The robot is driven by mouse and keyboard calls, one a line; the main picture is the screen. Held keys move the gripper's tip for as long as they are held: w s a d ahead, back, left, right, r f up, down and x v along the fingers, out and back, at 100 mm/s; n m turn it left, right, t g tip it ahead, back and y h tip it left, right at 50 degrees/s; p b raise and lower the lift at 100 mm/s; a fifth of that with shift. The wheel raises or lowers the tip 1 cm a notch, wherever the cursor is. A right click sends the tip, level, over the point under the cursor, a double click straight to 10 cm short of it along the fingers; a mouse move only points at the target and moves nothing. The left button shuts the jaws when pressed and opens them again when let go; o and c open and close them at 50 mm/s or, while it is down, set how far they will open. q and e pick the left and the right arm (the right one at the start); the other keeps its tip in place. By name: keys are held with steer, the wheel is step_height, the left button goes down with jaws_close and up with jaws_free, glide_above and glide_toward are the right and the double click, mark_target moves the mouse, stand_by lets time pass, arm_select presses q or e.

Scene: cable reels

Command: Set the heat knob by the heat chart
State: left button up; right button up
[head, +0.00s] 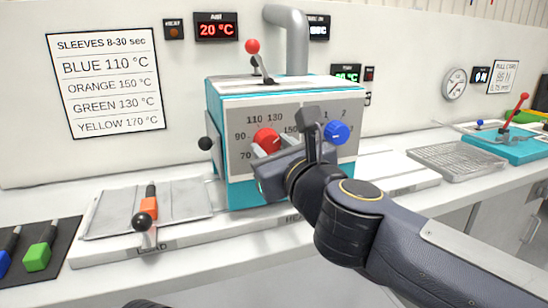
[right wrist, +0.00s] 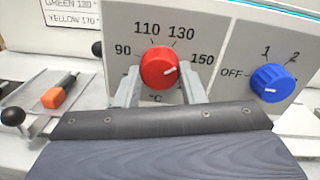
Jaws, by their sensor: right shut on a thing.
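The red heat knob (head: 267,140) is on the front of the teal and white heater box (head: 232,190), inside a printed temperature scale. My right gripper (right wrist: 163,86) is shut on the knob, one finger on each side; it also shows in the head view (head: 268,155). In the right wrist view the white mark on the red knob (right wrist: 158,65) points right, close to the 150 label. The heat chart (head: 107,80) on the wall reads blue 110, orange 150, green 130 and yellow 170 °C.
A blue knob (head: 337,132) is right of the red one, its mark toward OFF. A red display (head: 216,28) reads 20 °C. An orange-sleeved piece (head: 149,206) lies on the load tray (head: 105,212). A red-tipped lever (head: 253,47) stands on the box.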

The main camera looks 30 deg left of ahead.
steer(key=shift+f+m+b, duration=0.1)
steer(key=shift+m+b, duration=0.95)
steer(key=shift+m, duration=1.05)
steer(key=o, duration=1)
steer(key=shift+s, duration=0.1)
steer(key=v, duration=0.7)
steer(key=shift+s+d, duration=0.2)
steer(key=shift+d, duration=0.1)
